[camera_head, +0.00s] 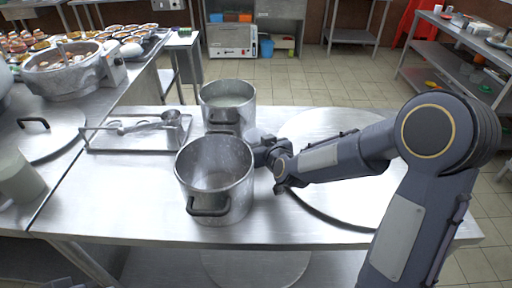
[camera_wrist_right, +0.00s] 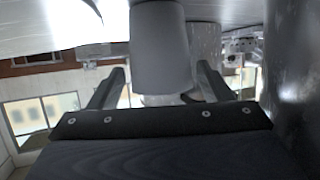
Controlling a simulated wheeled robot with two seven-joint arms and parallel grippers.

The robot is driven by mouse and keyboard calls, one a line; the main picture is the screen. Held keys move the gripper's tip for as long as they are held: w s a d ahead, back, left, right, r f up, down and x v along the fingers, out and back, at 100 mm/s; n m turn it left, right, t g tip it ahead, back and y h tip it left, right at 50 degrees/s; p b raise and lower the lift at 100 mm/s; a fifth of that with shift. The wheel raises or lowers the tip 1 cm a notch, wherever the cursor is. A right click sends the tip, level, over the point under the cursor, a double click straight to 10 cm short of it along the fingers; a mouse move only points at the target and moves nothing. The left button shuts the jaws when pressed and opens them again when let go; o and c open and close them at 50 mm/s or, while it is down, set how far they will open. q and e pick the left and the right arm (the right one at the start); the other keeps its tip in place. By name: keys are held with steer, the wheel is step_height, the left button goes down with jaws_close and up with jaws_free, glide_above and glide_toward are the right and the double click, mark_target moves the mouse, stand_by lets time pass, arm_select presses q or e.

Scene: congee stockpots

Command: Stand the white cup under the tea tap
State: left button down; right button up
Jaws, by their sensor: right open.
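The white cup (camera_wrist_right: 158,45) shows between the two fingers of my right gripper (camera_wrist_right: 160,72) in the right wrist view, which looks upside down. The fingers are open on either side of it, and I cannot tell whether they touch it. In the head view a small pale part of the cup (camera_head: 256,135) shows behind my right gripper (camera_head: 263,151), just right of the front stockpot (camera_head: 214,176). The rest of the cup is hidden there by the gripper and pot. I cannot make out a tea tap. My left gripper is not in view.
A second stockpot (camera_head: 228,104) stands behind the front one. A metal tray (camera_head: 100,142) with a ladle lies to the left. A large round lid (camera_head: 318,126) lies under my right arm. A large pot (camera_head: 64,78) and several small bowls stand on the back-left counter.

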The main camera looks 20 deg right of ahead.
steer(key=shift+x, duration=0.8)
steer(key=shift+c, duration=0.4)
steer(key=shift+s, duration=0.1)
steer(key=c, duration=0.7)
